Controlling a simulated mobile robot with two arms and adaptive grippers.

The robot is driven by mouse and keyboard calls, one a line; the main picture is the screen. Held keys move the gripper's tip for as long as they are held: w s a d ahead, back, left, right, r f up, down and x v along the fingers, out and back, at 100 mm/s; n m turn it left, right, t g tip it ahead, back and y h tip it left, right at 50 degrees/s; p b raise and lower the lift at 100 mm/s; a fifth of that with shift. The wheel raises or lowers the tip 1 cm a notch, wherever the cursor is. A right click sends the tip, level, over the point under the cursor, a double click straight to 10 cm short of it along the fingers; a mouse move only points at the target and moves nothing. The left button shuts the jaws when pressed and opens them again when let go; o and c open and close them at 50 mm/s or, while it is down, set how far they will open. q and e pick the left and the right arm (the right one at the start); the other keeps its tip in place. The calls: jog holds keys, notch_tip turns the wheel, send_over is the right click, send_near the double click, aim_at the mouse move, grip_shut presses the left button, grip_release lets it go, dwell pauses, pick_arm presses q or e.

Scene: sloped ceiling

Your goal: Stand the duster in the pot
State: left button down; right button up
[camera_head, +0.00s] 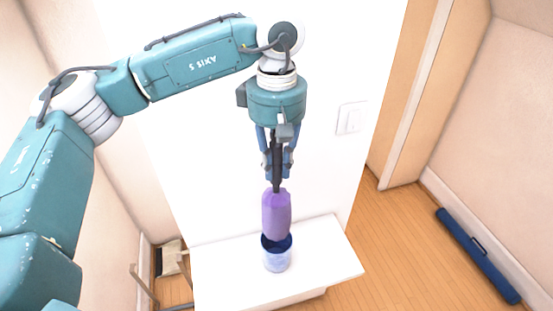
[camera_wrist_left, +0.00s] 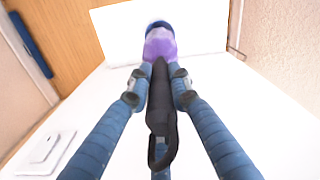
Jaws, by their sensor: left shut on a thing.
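The duster has a black handle and a purple head (camera_head: 276,214). My left gripper (camera_head: 277,170) is shut on its handle, and the duster hangs upright with its head down. In the left wrist view the black handle (camera_wrist_left: 161,105) lies between my left gripper's fingers (camera_wrist_left: 157,80), with the purple head beyond. The pot (camera_head: 277,260) is blue and white with a dark blue inside, and stands on a white shelf. The duster's lower end overlaps the pot's mouth; I cannot tell how deep it is inside. My right gripper is not in view.
The white shelf (camera_head: 335,262) has bare room on both sides of the pot. A white wall with a light switch (camera_head: 350,118) rises behind it. A long dark blue object (camera_head: 478,256) lies on the wooden floor at the right.

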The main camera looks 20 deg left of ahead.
aim_at(277, 196)
pick_arm(q)
jog(key=shift+f+b, duration=0.35)
jog(key=shift+f, duration=0.45)
notch_tip(277, 196, down, 2)
jog(key=shift+w+f+b, duration=0.1)
jog(key=shift+f+b, duration=0.1)
jog(key=shift+b, duration=0.7)
jog(key=shift+f+b, duration=0.85)
jog(key=shift+f, duration=0.05)
jog(key=shift+f+b, duration=1.65)
jog(key=shift+f, duration=0.45)
jog(key=c, duration=1.5)
grip_release()
